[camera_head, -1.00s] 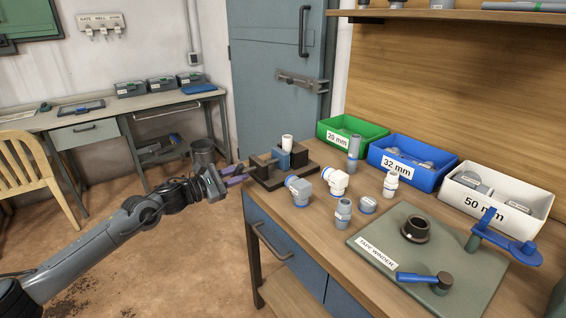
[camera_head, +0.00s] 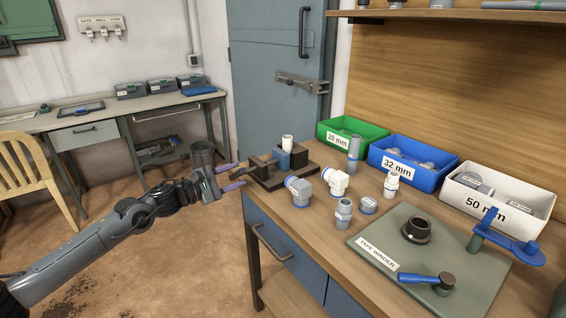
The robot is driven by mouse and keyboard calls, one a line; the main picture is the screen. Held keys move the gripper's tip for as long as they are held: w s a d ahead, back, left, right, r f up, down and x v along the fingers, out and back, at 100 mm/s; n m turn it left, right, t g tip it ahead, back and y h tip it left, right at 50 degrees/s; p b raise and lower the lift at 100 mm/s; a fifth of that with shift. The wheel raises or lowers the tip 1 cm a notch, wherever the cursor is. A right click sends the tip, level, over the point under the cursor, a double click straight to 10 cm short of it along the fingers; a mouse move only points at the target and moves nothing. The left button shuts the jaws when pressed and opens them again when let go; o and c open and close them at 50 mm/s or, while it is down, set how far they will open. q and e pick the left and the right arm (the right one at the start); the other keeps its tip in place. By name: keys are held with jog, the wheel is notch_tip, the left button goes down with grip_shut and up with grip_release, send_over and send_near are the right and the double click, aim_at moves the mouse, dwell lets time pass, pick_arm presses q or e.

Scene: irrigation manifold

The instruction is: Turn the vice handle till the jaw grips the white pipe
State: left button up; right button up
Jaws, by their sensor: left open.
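The vice (camera_head: 293,174) is a dark block on the far left corner of the workbench, with a blue jaw part (camera_head: 283,161). The white pipe (camera_head: 287,142) stands upright at the jaw; whether they touch is too small to tell. A dark piece (camera_head: 262,163) at the vice's left end may belong to the handle, whose shape is not clear. My left gripper (camera_head: 240,174) is open and empty just left of the vice, its two purple fingers pointing toward that end. A small gap seems to lie between fingertips and vice. My right gripper is out of view.
Several pipe fittings (camera_head: 337,181) stand right of the vice. Green (camera_head: 326,138), blue (camera_head: 432,183) and white (camera_head: 512,219) bins line the back. A tape winder board (camera_head: 385,243) fills the front right. Free space lies left of the bench edge.

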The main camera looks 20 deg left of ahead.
pick_arm(q)
jog(key=v, duration=0.3)
jog(key=shift+s+a+f+b, duration=0.1)
jog(key=shift+s+a+b, duration=0.05)
jog(key=shift+s+b, duration=0.15)
jog(key=shift+b+v, duration=0.3)
jog(key=shift+v, duration=0.75)
